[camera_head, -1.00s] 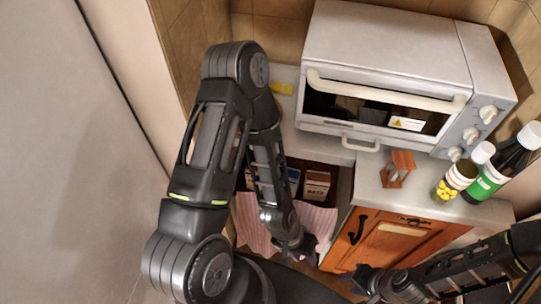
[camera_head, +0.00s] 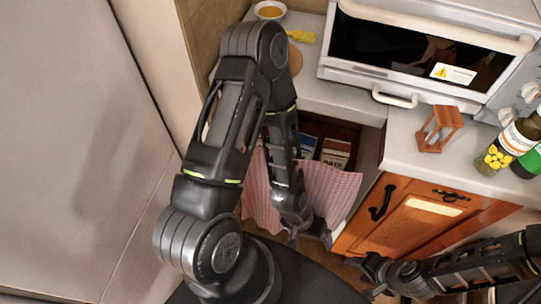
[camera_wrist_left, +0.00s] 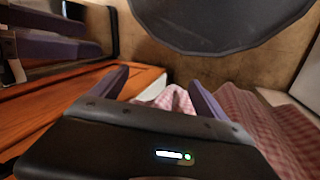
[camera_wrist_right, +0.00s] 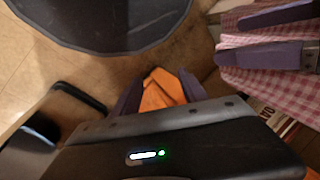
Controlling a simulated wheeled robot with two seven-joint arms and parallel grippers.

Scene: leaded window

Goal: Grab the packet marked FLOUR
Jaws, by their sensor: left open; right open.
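Several packets stand in the open niche under the counter, behind a pink checked curtain (camera_head: 335,190). One packet is blue and white (camera_head: 307,146); beside it is a brown and white packet (camera_head: 336,152) with dark lettering too small to read surely. I cannot tell which is marked FLOUR. My left gripper (camera_head: 312,231) is open and empty, low in front of the curtain; its fingers also show in the left wrist view (camera_wrist_left: 157,92). My right gripper (camera_head: 370,275) is open and empty, lower and right, near the wooden cabinet; its fingers also show in the right wrist view (camera_wrist_right: 160,95).
An orange wooden cabinet (camera_head: 410,222) stands right of the niche. A grey panel (camera_head: 70,130) fills the left.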

